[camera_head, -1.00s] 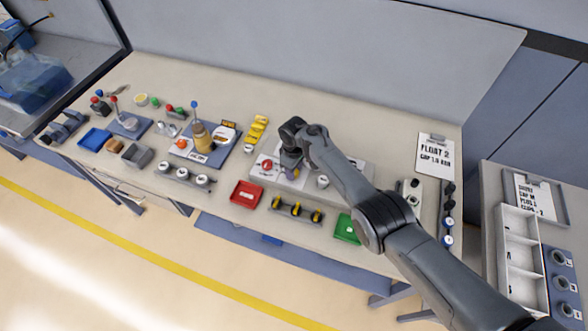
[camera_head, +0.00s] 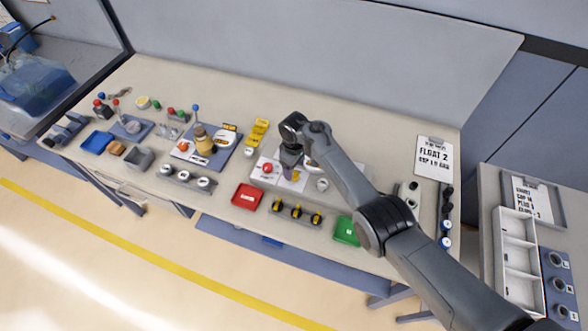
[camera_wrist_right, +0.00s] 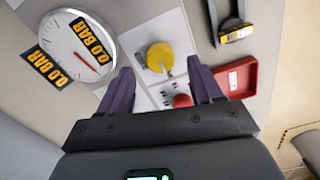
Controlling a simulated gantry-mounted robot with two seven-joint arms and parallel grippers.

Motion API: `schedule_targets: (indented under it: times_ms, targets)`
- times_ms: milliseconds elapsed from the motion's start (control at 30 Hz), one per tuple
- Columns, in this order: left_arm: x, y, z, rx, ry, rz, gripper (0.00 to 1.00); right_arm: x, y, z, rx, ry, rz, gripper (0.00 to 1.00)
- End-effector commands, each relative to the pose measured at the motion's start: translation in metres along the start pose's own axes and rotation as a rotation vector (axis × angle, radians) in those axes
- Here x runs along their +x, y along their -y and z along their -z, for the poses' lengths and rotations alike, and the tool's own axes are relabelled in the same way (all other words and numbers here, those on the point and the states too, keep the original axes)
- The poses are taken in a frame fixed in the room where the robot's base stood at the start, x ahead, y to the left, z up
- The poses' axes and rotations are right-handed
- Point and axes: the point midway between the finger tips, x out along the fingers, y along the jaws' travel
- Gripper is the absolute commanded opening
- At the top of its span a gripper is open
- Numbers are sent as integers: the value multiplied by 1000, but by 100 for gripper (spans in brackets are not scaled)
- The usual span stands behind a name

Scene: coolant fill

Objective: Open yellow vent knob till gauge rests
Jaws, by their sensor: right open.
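The yellow vent knob (camera_wrist_right: 160,57) sits on a white plate, and in the head view a bit of it (camera_head: 295,175) shows just below my right gripper (camera_head: 290,168). In the right wrist view my right gripper (camera_wrist_right: 164,88) is open and empty. Its two dark fingers stand apart, with the knob ahead of the gap and not gripped. The round gauge (camera_wrist_right: 92,62) is beside the knob at the left, with a red needle and labels reading 0.0 BAR. In the head view my arm mostly covers the gauge. My left gripper is not in view.
A red knob (camera_wrist_right: 182,101) is close to the yellow one, by the fingers. A red tray (camera_head: 247,196), a rack of yellow-topped pieces (camera_head: 297,211) and a green tray (camera_head: 346,231) stand in front. The bench strip behind the panel is clear.

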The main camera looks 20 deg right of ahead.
Motion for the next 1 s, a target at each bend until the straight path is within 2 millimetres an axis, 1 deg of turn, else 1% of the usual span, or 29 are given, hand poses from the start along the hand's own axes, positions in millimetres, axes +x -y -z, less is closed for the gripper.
schedule_targets:
  times_ms: [33,100,300,400,600,1000]
  targets:
    - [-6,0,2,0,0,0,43,-12,0,1,0,-4,0,65]
    - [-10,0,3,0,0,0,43,-25,0,0,-1,-3,-1,65]
    - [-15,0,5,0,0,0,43,-54,1,1,-1,-3,0,65]
    - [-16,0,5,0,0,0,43,-64,1,1,-1,-2,0,65]
    - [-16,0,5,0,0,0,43,-73,0,0,-1,-1,0,65]
    - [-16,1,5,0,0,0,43,-74,0,0,-1,0,0,65]
